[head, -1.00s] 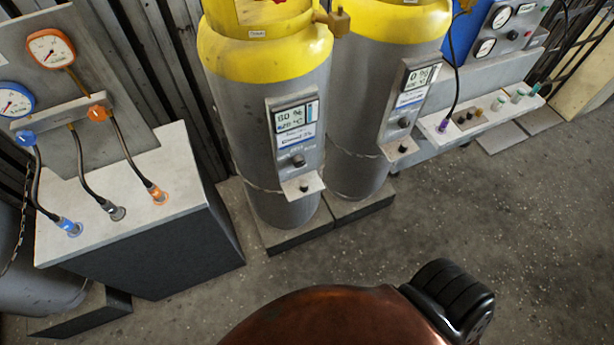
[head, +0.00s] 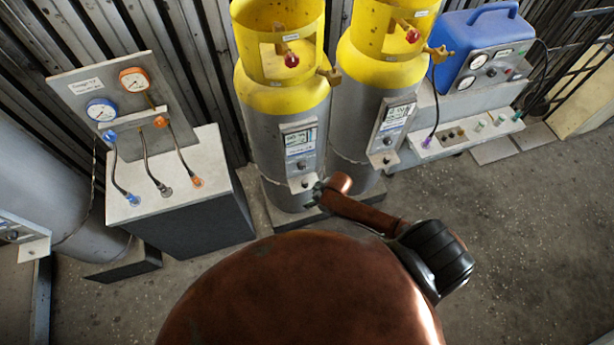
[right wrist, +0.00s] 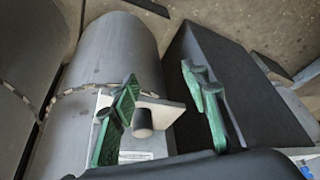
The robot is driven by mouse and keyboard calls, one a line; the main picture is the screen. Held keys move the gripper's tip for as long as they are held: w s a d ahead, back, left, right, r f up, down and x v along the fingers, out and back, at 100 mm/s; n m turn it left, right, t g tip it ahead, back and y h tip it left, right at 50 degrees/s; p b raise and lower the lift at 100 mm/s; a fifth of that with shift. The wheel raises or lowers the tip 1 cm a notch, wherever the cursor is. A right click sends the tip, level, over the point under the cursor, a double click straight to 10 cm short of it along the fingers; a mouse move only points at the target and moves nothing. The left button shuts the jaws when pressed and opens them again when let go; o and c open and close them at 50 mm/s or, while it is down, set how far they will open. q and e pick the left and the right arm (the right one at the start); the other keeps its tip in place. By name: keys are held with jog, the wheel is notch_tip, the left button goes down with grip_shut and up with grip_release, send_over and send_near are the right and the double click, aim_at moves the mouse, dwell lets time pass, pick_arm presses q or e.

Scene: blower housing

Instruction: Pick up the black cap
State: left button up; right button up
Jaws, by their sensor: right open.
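A small black cap (head: 304,184) stands on the little pale shelf at the front of the left yellow-topped cylinder (head: 265,125). In the right wrist view the cap (right wrist: 143,122) shows as a short dark knob on the shelf (right wrist: 166,108). My right gripper (head: 319,191) is just right of that shelf in the head view, with its fingers hardly visible. In the right wrist view my right gripper (right wrist: 160,80) has its green fingers spread and empty. The cap appears between them, closer to the left finger, not gripped. My left gripper is out of view.
A second cylinder (head: 350,125) with its own small shelf stands close on the right. A grey stand (head: 195,215) with gauges and hoses is on the left. A blue case (head: 485,40) sits at the back right. Floor at the right is clear.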

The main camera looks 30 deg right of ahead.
aim_at(305, 182)
notch_tip(305, 182, up, 8)
jog(key=w+a+n+p, duration=0.1)
jog(key=w+p, duration=0.1)
jog(key=p, duration=0.1)
jog(key=w+d, duration=0.1)
jog(key=w, duration=0.1)
jog(key=w+d, duration=0.1)
jog(key=shift+w+d+f, duration=0.15)
jog(key=shift+d+f, duration=0.15)
jog(key=shift+d, duration=0.05)
jog(key=x, duration=0.4)
jog(key=shift+w+d+f+p, duration=0.15)
jog(key=shift+w+f+p, duration=0.1)
jog(key=shift+w+p, duration=0.1)
jog(key=shift+w+f, duration=0.2)
jog(key=shift+f, duration=0.3)
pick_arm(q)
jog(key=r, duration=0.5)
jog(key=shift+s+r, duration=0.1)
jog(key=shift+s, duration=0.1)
